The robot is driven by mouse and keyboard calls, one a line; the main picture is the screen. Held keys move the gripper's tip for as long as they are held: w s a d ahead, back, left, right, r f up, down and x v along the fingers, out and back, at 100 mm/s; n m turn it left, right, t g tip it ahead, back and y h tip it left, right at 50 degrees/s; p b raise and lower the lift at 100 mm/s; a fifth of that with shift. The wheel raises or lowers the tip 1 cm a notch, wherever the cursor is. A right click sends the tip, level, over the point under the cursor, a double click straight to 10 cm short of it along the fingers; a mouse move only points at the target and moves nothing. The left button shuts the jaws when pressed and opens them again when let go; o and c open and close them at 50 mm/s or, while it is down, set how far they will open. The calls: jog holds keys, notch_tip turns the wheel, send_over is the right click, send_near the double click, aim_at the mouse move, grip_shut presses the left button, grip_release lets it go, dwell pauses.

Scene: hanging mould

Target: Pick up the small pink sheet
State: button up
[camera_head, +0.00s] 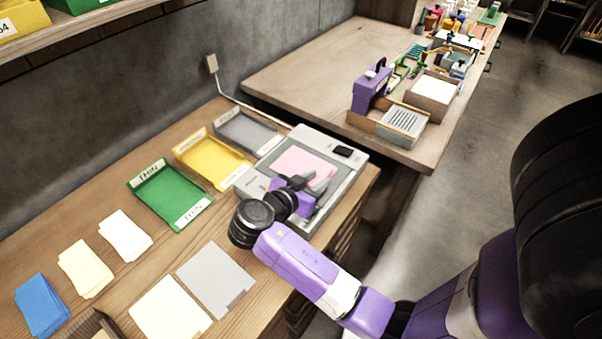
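The small pink sheet (296,161) lies flat on the grey scale-like device (334,178) at the right end of the near bench. Its lower right part is hidden by my gripper. My gripper (318,178) is over the device, with its dark fingers at the sheet's right side. The fingers are small in view, and I cannot tell whether they touch the sheet or how far apart they are.
Green (172,194), yellow (212,158) and grey (247,132) trays stand left of the device. Blue (42,305), cream (85,268) and white (125,235) sheet stacks lie at left. A grey sheet (216,280) lies in front. Another bench (300,78) stands behind.

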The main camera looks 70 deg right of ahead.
aim_at(330, 172)
jog(key=shift+p+x, duration=1.2)
jog(key=shift+x, duration=2.65)
jog(key=shift+f, duration=0.2)
grip_shut()
